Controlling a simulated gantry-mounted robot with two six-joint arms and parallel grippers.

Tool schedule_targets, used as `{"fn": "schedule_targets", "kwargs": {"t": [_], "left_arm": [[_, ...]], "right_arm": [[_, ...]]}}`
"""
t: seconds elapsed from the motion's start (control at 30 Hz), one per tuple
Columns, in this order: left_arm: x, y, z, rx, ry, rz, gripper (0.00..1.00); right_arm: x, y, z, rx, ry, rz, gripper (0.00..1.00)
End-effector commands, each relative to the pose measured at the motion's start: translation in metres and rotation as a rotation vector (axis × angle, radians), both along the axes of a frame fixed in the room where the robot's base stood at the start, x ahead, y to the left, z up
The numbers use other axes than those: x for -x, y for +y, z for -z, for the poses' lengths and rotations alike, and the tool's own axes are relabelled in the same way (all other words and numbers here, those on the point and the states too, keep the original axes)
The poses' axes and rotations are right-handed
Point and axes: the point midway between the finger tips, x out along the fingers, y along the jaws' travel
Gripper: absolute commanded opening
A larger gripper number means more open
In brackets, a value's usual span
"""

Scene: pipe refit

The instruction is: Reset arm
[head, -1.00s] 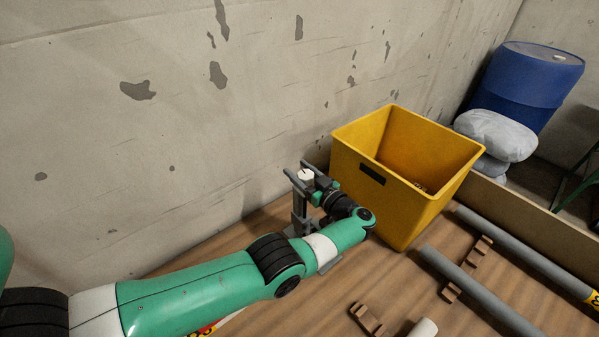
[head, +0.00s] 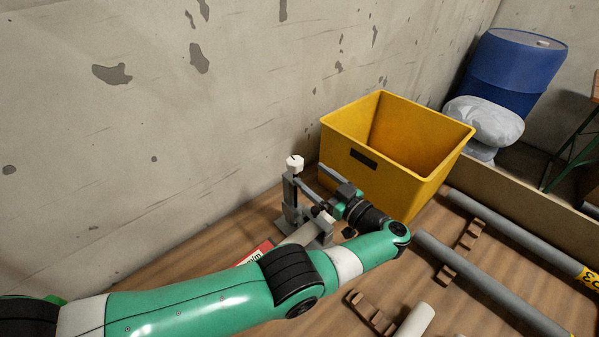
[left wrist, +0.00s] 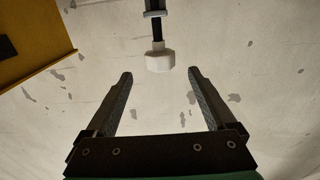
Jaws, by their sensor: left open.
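My left gripper (head: 310,173) is at the middle of the head view, beside a grey stand (head: 289,205) topped by a white faceted knob (head: 295,162). Its jaws are open and empty. In the left wrist view the two fingers (left wrist: 160,75) stand wide apart. The white knob (left wrist: 160,61), on a black stem, shows beyond and between the fingertips, and I see no contact. The lower part of the stand is partly hidden behind my left arm. My right gripper is in neither view.
A yellow bin (head: 420,165) stands just right of the gripper, against the wall. Grey pipes (head: 485,280) and brown cradles (head: 370,313) lie on the wooden table (head: 405,290). A short pale pipe (head: 415,320) lies near front. A red-edged label (head: 256,253) is behind my arm.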

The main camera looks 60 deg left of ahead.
Motion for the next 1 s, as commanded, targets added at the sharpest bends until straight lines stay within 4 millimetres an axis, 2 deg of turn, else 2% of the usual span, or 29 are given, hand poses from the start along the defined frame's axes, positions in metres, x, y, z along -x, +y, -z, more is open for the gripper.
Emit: {"fn": "schedule_targets", "kwargs": {"t": [0.03,0.17,0.73,0.83,0.93,1.0], "left_arm": [[-0.002,-0.007,0.004,0.000,-0.001,0.001,0.89],[-0.003,-0.014,0.001,0.000,0.001,-0.001,0.89],[-0.003,-0.014,-0.002,0.000,0.001,-0.001,0.89],[-0.003,-0.014,-0.014,0.001,0.004,0.000,0.89],[0.000,-0.015,-0.030,0.000,0.018,0.002,0.89],[-0.001,-0.016,-0.054,-0.004,-0.027,0.005,0.89]], "right_arm": [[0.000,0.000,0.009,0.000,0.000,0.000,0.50],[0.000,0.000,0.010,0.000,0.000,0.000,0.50],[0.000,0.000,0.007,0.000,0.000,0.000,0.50],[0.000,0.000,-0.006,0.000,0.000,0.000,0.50],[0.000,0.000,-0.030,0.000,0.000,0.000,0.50],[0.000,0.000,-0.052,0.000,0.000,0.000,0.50]]}}
